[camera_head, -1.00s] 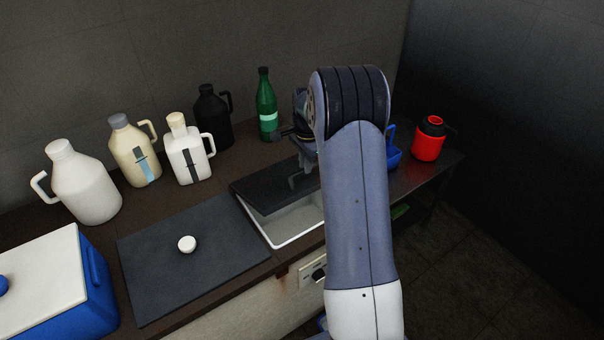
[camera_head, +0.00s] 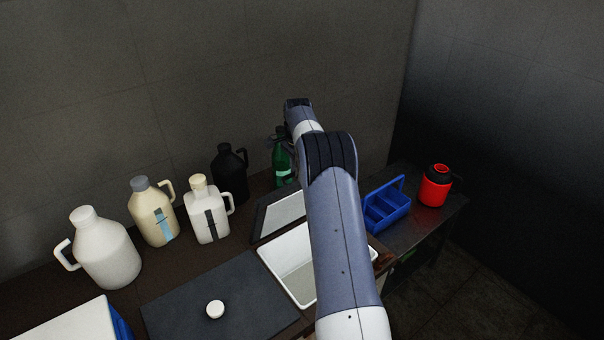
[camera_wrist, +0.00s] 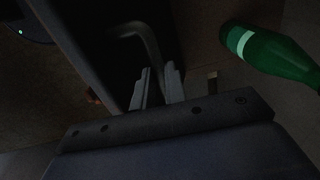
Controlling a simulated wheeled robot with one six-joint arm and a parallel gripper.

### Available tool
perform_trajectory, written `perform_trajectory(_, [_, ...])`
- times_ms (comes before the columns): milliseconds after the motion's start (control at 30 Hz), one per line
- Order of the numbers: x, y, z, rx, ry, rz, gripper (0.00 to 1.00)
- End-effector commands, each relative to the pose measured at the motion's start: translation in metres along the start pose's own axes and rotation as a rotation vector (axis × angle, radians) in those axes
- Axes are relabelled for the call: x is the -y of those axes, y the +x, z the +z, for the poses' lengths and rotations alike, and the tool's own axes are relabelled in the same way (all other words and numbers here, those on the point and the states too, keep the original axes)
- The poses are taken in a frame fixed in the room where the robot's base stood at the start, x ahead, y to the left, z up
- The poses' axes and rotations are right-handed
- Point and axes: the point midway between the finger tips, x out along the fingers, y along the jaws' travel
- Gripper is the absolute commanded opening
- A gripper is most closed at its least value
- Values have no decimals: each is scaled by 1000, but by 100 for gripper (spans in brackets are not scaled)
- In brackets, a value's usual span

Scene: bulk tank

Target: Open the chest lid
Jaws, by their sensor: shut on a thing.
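The chest (camera_head: 272,266) is a white-lined bin set in the counter, its inside showing pale and open. Its dark lid (camera_head: 262,224) is tilted up at the back, and its light inner face shows to the head view. In the wrist view the lid's dark outer side has a bent grey handle (camera_wrist: 146,38). My gripper (camera_wrist: 158,78) is shut on that handle, with its two fingers close together at the handle's lower end. In the head view my gripper and part of the chest and lid are hidden behind my arm.
A second dark lid (camera_head: 240,290) with a white knob lies flat at left. Several jugs (camera_head: 104,250) line the back wall, with a green bottle (camera_head: 281,170) close behind the raised lid. A blue caddy (camera_head: 386,207) and red flask (camera_head: 434,186) stand at right.

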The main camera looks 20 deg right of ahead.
Motion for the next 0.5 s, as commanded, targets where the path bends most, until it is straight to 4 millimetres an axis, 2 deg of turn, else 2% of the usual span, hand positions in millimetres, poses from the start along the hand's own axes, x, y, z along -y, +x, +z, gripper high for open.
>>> perform_trajectory(33, [4, 8, 4, 8, -5, 8, 0])
perform_trajectory(500, [29, 9, 4, 11, -4, 14, 0])
